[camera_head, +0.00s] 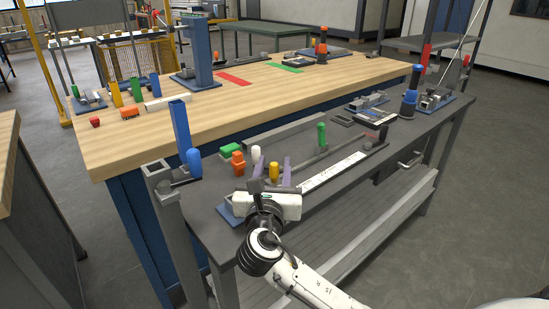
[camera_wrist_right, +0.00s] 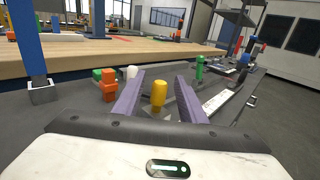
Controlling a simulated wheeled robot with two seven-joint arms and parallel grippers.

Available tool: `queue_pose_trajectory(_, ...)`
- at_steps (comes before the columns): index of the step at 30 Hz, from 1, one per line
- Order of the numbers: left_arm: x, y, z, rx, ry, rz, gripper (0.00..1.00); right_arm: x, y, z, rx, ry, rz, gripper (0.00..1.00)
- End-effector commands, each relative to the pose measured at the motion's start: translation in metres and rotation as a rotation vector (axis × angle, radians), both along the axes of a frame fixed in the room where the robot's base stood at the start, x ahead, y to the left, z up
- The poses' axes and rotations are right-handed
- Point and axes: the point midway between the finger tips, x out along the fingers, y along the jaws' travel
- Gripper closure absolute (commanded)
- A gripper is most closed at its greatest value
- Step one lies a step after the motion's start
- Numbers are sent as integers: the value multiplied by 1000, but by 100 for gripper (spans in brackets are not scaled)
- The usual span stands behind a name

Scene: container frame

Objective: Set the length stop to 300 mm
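A white scale strip (camera_head: 333,171) lies along the front of the dark bench, with a dark bar behind it. A green knob (camera_head: 322,135) stands upright on the bar; it also shows in the right wrist view (camera_wrist_right: 199,67). The scale's numbers are too small to read. A yellow knob (camera_head: 273,172) stands near the bar's left end. My right gripper (camera_head: 273,163) is open, its two purple fingers on either side of the yellow knob in the picture. In the right wrist view the yellow knob (camera_wrist_right: 159,93) appears between the fingers, with visible gaps. My left gripper is not in view.
An orange block (camera_head: 238,164), a white knob (camera_head: 256,154) and a green block (camera_head: 230,150) stand left of the gripper. A blue-handled post (camera_head: 194,163) is at the bench's left end. A blue-topped lever (camera_head: 411,92) stands far right. A wooden table (camera_head: 130,150) is behind.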

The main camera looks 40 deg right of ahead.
Motion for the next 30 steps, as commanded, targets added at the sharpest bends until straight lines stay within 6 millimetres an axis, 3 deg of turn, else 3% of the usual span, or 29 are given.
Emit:
queue_pose_trajectory(7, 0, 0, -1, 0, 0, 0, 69, 28, -24, 0, 1, -1, 0, 63)
queue_pose_trajectory(19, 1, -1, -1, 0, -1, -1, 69, 34, -30, -1, 2, -1, 0, 63)
queue_pose_trajectory(26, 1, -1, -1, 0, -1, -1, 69, 34, -29, -1, 2, -1, 0, 100)
queue_pose_trajectory(30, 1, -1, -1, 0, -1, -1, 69, 34, -29, -1, 3, 0, 0, 100)
